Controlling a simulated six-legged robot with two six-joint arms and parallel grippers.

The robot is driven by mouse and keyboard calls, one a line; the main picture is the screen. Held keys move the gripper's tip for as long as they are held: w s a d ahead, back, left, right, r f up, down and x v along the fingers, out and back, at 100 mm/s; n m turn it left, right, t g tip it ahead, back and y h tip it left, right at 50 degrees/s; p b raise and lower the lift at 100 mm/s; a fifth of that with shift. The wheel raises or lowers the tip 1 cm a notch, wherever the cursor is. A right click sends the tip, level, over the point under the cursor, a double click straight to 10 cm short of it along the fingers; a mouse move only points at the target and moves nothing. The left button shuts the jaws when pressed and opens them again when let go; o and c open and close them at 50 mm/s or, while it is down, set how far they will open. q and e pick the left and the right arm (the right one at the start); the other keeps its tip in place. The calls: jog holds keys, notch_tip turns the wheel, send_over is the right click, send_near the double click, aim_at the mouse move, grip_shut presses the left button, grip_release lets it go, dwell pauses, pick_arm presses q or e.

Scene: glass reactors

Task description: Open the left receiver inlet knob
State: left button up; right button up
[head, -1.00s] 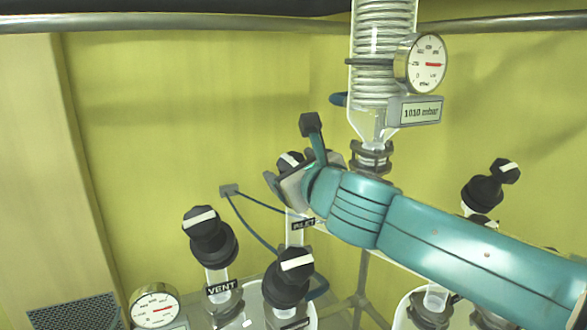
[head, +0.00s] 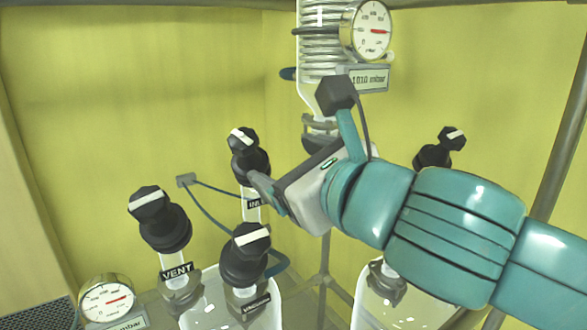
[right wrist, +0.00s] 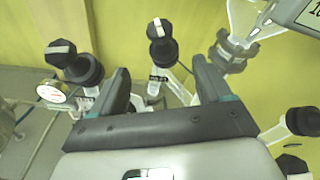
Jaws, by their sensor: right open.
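The left receiver inlet knob (head: 241,141) is black with a white bar, on top of a glass neck with a partly covered label reading "INL". It also shows in the right wrist view (right wrist: 156,31), beyond the gap between my fingers. My right gripper (head: 264,192) is just right of and below the knob in the head view, apart from it. In the right wrist view it (right wrist: 160,85) is open and empty, with its fingers spread either side of the inlet neck. My left gripper is not in view.
The vent knob (head: 149,202) stands left and the vacuum knob (head: 250,238) in front, close by. A pressure gauge (head: 105,297) is at lower left. The glass condenser (head: 322,60) with its gauge (head: 367,30) hangs behind my right arm. Another black knob (head: 452,138) is at right.

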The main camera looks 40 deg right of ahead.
jog(key=shift+s, duration=0.35)
jog(key=shift+w, duration=0.1)
